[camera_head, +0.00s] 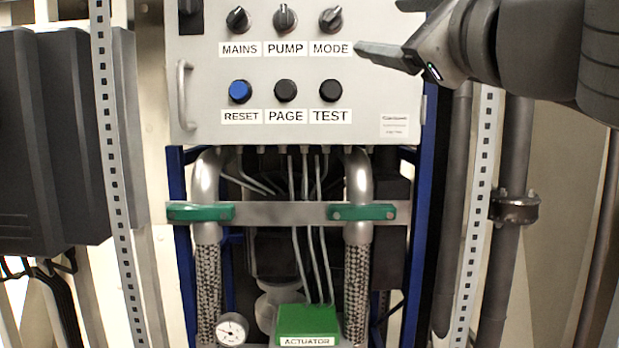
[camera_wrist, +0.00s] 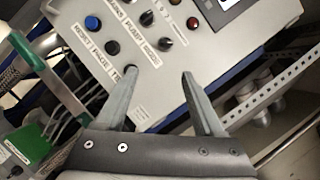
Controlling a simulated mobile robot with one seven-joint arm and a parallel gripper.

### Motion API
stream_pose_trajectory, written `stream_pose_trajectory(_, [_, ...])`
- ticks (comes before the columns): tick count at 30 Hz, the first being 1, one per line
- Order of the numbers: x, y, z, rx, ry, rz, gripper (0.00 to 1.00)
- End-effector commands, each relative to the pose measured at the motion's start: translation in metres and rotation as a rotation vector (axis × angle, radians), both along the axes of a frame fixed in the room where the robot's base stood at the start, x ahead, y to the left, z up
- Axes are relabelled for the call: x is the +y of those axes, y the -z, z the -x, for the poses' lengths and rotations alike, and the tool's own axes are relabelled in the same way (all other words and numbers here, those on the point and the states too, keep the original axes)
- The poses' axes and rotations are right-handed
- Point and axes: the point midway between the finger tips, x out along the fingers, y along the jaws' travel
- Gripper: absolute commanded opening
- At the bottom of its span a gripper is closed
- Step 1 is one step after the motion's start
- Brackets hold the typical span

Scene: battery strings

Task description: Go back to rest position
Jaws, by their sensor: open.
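My gripper (camera_head: 385,35) is at the upper right of the head view, in front of the right side of a grey control panel (camera_head: 215,80). In the wrist view my gripper (camera_wrist: 158,85) has its two fingers spread apart with nothing between them. The panel face (camera_wrist: 205,55) shows beyond the fingers. Whether the fingers touch the panel cannot be told.
The panel carries MAINS (camera_head: 238,20), PUMP (camera_head: 285,19) and MODE (camera_head: 331,20) knobs, and RESET (camera_head: 240,91), PAGE (camera_head: 285,91) and TEST buttons. A handle (camera_head: 182,95) juts out at left. Below are pipes, a gauge (camera_head: 232,329) and a green actuator (camera_head: 307,321). Perforated rails flank the panel.

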Motion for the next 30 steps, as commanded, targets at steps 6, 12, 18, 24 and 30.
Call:
stream_pose_trajectory(6, [0.02, 0.079, -0.013, 0.098, -0.01, 0.536, 0.7])
stream_pose_trajectory(12, [0.02, 0.197, -0.002, 0.215, -0.157, 1.208, 0.7])
stream_pose_trajectory(18, [-0.01, 0.301, 0.039, 0.303, -0.449, 1.789, 0.7])
stream_pose_trajectory(24, [-0.042, 0.355, 0.078, 0.341, -0.719, 2.114, 0.7])
stream_pose_trajectory(30, [-0.052, 0.368, 0.089, 0.346, -0.804, 2.197, 0.7])
